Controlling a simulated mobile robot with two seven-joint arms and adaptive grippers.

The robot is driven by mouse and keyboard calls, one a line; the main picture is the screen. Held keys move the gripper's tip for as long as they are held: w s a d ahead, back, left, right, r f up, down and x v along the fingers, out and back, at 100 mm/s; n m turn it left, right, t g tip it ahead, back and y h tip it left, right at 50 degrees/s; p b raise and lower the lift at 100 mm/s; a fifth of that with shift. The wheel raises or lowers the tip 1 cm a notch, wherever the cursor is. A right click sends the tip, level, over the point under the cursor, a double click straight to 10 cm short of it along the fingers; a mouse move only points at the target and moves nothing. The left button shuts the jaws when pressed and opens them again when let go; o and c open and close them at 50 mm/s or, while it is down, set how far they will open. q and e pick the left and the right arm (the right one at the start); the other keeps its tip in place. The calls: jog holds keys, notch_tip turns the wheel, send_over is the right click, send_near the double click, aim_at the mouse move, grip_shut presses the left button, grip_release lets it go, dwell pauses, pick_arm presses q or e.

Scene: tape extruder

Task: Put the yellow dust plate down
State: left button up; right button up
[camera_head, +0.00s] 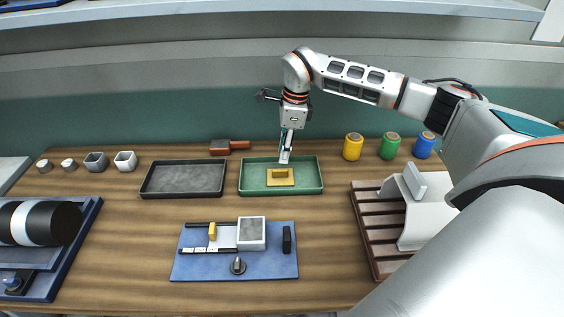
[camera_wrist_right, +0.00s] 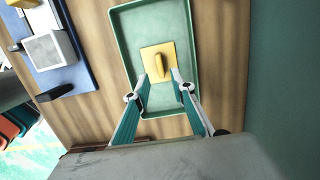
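The yellow dust plate (camera_head: 280,181) lies flat in the green tray (camera_head: 314,189), with its raised handle upward. In the right wrist view the plate (camera_wrist_right: 152,51) lies in the green tray (camera_wrist_right: 128,45), toward the gripper's end. My right gripper (camera_head: 285,159) is above the plate. In the right wrist view the two fingertips of my right gripper (camera_wrist_right: 162,75) are apart, with clear space between them and nothing held. The plate's handle shows just beyond the fingertips. My left gripper is not in view.
A dark empty tray (camera_head: 183,179) stands left of the green tray. A blue mat (camera_head: 200,266) with small parts lies in front. Yellow (camera_head: 352,147), green (camera_head: 390,146) and blue (camera_head: 424,145) jars stand at the right. A brown slatted rack (camera_head: 372,225) is below them.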

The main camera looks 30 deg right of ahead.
aim_at(287, 170)
jog(key=shift+s+d+r, duration=0.1)
jog(key=shift+d+r, duration=0.1)
jog(key=shift+r, duration=1.15)
jog(key=shift+s+d+r, duration=0.1)
jog(key=shift+d+r, duration=0.05)
jog(key=shift+r, duration=1.2)
